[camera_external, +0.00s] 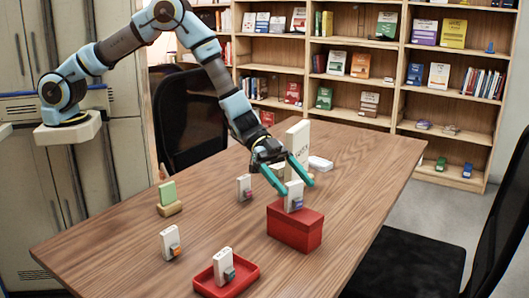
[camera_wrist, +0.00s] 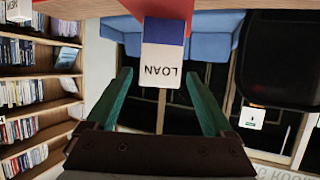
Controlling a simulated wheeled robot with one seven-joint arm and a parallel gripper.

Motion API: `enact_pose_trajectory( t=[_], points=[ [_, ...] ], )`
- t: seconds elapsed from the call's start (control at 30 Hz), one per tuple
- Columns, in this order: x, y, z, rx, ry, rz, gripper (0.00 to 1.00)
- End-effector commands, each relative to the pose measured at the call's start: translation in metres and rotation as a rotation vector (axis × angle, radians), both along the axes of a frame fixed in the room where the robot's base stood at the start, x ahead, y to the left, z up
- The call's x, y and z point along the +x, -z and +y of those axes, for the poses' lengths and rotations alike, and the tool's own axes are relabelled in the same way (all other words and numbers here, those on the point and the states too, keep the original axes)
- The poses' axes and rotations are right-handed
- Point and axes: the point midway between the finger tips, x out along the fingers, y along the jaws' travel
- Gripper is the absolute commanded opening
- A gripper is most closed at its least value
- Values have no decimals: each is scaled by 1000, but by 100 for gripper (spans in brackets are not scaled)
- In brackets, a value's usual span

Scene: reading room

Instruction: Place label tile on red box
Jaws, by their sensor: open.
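The label tile (camera_external: 294,190) is white with a blue-purple block low on its front. It appears to stand upright on the lid of the red box (camera_external: 295,232). My gripper (camera_external: 297,186) is open, with teal fingers on either side of the tile. In the wrist view the gripper (camera_wrist: 156,74) shows a gap between each finger and the tile. Contact under the tile is not fully clear.
Similar tiles stand on the table: one with pink (camera_external: 244,187), one with orange (camera_external: 170,242), one in a red tray (camera_external: 248,272). A green tile (camera_external: 168,192) sits in a wooden holder. A tall white sign (camera_external: 299,142) stands close behind my gripper. Chairs flank the table.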

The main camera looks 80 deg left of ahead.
Motion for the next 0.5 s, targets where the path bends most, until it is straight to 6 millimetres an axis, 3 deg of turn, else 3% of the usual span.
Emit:
enact_pose_trajectory(
  t=[0.2, 0.5],
  points=[
    [-16, -16, 40, 1, -1, -2, 87],
    [-28, -29, 67, 1, 0, -2, 87]
  ],
)
